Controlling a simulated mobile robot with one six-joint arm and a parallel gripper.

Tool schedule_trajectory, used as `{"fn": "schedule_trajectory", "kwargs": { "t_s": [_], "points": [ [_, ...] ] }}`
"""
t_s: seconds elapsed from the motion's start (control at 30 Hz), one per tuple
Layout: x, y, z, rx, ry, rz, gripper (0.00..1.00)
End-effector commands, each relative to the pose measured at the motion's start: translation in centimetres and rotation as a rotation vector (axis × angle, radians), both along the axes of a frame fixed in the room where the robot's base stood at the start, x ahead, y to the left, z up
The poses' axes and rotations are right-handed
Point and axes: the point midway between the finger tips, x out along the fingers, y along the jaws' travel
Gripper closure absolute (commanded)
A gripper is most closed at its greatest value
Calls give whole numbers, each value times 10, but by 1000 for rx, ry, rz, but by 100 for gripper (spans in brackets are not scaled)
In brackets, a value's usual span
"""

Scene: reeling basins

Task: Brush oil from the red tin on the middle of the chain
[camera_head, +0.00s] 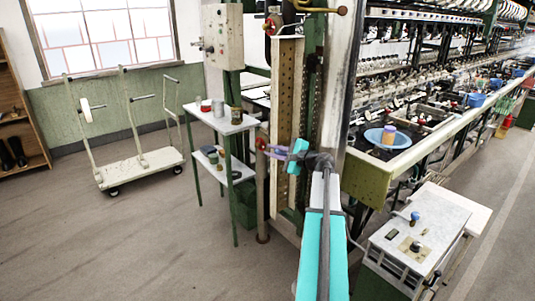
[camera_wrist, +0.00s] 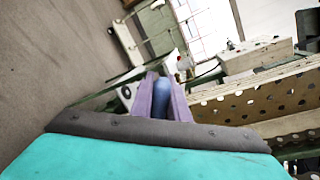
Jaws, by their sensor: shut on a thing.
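My gripper (camera_head: 275,151) has purple fingers and is beside the tall machine frame at mid height, in front of the perforated board. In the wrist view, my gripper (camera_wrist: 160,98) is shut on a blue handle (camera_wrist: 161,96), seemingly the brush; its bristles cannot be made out. A small red end shows just left of the fingers in the head view; I cannot tell what it belongs to. The chain (camera_head: 299,100) seems to be the dark vertical strip beside the perforated board, partly hidden below by my arm. A small red item (camera_head: 198,103), perhaps the red tin, is on the side table.
The side table (camera_head: 220,121) holds several tins, with more items on its lower shelf. The perforated board (camera_head: 284,110) stands close to my gripper. A white cart (camera_head: 140,168) is at the left, and a grey control box (camera_head: 415,245) at the lower right.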

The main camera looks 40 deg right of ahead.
Motion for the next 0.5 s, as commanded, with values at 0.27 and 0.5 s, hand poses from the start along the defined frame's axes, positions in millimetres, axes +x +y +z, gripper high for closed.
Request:
{"fn": "schedule_trajectory", "kwargs": {
  "t_s": [0.27,0.5],
  "points": [
    [-1,-23,1,1,0,0,100],
    [-2,-39,1,0,1,1,100]
  ]
}}
